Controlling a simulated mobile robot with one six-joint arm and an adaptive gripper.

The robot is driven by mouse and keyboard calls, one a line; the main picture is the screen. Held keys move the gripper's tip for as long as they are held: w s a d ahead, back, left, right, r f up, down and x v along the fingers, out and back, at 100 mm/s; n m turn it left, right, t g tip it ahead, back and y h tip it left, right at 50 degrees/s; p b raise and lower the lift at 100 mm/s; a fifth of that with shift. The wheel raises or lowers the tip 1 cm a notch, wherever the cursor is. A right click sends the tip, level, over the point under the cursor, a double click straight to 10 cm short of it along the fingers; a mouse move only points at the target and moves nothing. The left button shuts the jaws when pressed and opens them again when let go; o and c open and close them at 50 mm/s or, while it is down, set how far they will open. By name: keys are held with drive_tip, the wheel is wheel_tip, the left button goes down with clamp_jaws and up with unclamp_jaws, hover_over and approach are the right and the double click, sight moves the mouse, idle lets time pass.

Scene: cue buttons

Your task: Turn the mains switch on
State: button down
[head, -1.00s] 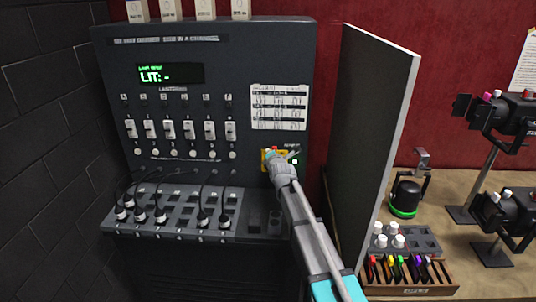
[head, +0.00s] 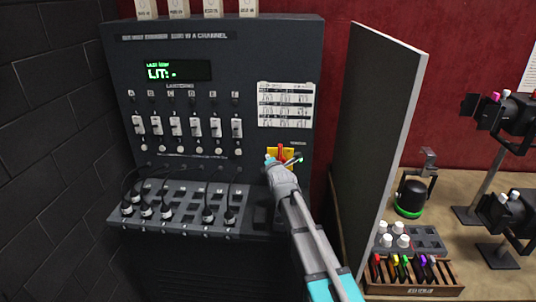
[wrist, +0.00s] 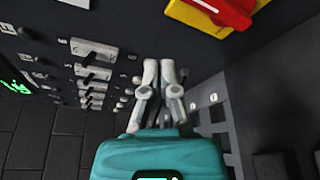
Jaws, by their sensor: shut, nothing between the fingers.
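The mains switch is a red rotary handle (head: 280,151) on a yellow plate (head: 289,153), low on the right of the dark panel. In the head view the handle looks about upright, though my gripper hides part of it. In the wrist view the red handle (wrist: 226,9) and yellow plate (wrist: 196,16) are cut off at the top right. My gripper (head: 269,160) is shut and empty, just left of and below the handle. In the wrist view its fingertips (wrist: 158,66) are together, apart from the switch.
The panel (head: 240,60) carries a row of white sliders (head: 197,127), a green-lit display (head: 165,72) and plugged cables below. A grey upright board (head: 385,130) stands close on the right. Beyond it, a wooden table holds lamps and a rack (head: 415,291).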

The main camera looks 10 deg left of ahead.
drive_tip(key=shift+f+v, duration=0.15)
drive_tip(key=shift+v, duration=0.75)
drive_tip(key=shift+f+v, duration=0.15)
drive_tip(key=shift+v, duration=0.75)
drive_tip(key=shift+s+d, duration=0.1)
